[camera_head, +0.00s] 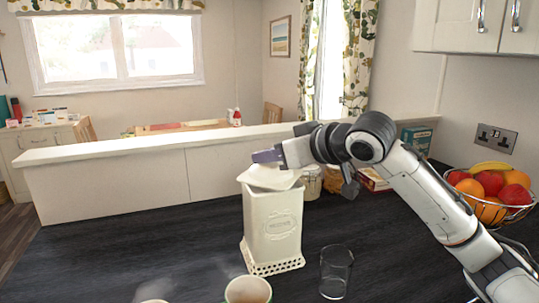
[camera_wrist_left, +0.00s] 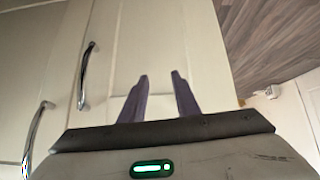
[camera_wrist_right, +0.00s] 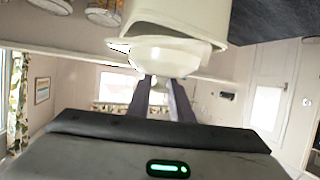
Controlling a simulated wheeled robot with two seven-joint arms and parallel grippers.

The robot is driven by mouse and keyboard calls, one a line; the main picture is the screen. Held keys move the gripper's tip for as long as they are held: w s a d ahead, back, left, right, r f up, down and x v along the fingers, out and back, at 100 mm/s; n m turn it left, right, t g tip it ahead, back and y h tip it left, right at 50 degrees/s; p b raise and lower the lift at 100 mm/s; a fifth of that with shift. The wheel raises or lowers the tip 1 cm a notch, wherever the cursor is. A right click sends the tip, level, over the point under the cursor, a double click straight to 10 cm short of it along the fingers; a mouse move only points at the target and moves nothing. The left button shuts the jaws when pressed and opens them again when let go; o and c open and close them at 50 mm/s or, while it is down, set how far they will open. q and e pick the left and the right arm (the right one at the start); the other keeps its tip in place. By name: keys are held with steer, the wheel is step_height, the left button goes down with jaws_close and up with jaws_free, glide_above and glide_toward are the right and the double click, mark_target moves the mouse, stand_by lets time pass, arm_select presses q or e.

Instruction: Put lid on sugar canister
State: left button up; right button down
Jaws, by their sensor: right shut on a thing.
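The cream sugar canister (camera_head: 272,222) stands upright on the dark counter, its square body on a lattice-edged base. The cream lid (camera_head: 270,178) is at the canister's top, looking slightly tilted. My right gripper (camera_head: 268,156) is shut on the lid at its upper side. In the right wrist view, the lid (camera_wrist_right: 165,55) lies between the fingers (camera_wrist_right: 160,88) and the canister's rim (camera_wrist_right: 180,22); I cannot tell if it sits fully in the rim. My left gripper (camera_wrist_left: 159,82) is open and empty, facing cream cupboard doors; it is not in the head view.
A clear glass (camera_head: 336,272) stands right of the canister and a mug (camera_head: 248,291) in front. A fruit basket (camera_head: 492,195) is at the right. Jars (camera_head: 310,182) and boxes stand behind my right arm.

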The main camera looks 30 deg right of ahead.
mark_target(286, 179)
steer(key=shift+f+b, duration=0.3)
steer(key=shift+f, duration=0.15)
steer(key=c, duration=1.9)
jaws_free()
steer(key=shift+o, duration=0.2)
steer(key=shift+b+v, duration=0.6)
steer(key=shift+v, duration=1.95)
steer(key=shift+b+v, duration=1.2)
steer(key=shift+v, duration=1.75)
steer(key=shift+f, duration=0.15)
